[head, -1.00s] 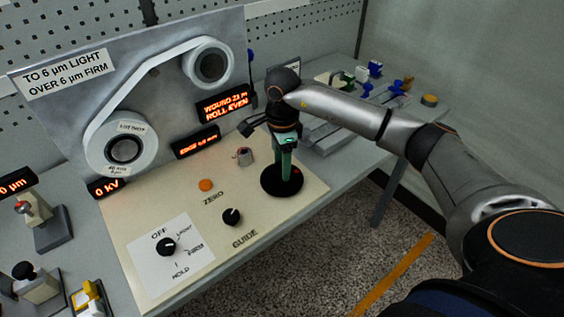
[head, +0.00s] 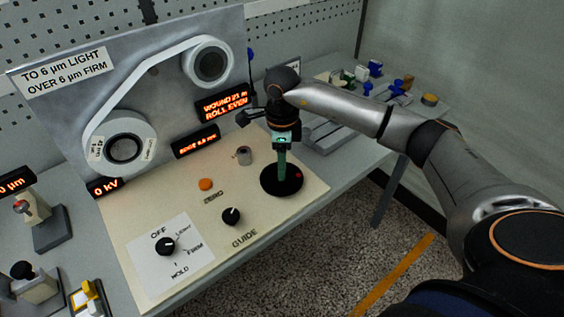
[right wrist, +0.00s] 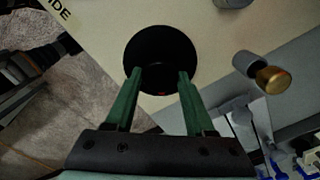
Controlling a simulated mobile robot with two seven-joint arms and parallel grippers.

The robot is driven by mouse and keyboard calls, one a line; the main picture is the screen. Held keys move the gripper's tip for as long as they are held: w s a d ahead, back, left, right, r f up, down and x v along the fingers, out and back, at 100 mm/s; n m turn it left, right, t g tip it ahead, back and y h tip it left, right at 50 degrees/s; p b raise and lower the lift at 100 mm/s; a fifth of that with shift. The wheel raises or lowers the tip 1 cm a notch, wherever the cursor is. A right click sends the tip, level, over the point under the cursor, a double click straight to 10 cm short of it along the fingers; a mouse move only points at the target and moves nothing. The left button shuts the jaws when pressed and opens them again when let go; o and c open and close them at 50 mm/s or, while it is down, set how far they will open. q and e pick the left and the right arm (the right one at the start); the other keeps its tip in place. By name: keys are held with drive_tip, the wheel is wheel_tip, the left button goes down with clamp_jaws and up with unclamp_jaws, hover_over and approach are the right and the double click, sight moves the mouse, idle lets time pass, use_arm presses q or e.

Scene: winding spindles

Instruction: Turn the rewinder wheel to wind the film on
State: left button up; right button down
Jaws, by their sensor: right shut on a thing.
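The rewinder wheel (head: 293,187) is a flat black disc with a small red mark, on the right of the cream panel; it also shows in the right wrist view (right wrist: 158,38). My right gripper (head: 281,176) points down onto its middle, with green fingers shut on it; the gripped part is mostly hidden. The fingers also show in the right wrist view (right wrist: 160,73). White film (head: 150,62) runs from the upper roll (head: 208,63) to the lower roll (head: 146,130) on the upright grey plate. A display (head: 224,102) appears to read "WOUND 21 m, ROLL EVEN". My left gripper is out of view.
The panel carries an OFF/LIGHT/FIRM/HOLD knob (head: 166,246), a guide knob (head: 231,216), an orange zero button (head: 206,184) and a small grey cylinder (head: 244,156). Small items stand left and at the far right.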

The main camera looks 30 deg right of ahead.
drive_tip(key=m, duration=0.4)
drive_tip(key=shift+m, duration=0.3)
drive_tip(key=m, duration=0.3)
drive_tip(key=shift+m, duration=0.4)
drive_tip(key=m, duration=0.3)
drive_tip(key=shift+m+p, duration=0.35)
drive_tip(key=shift+m, duration=1.75)
drive_tip(key=shift+c, duration=1.3)
unclamp_jaws()
wheel_tip(320, 180, up, 13)
drive_tip(key=b, duration=0.1)
drive_tip(key=shift+f, duration=0.2)
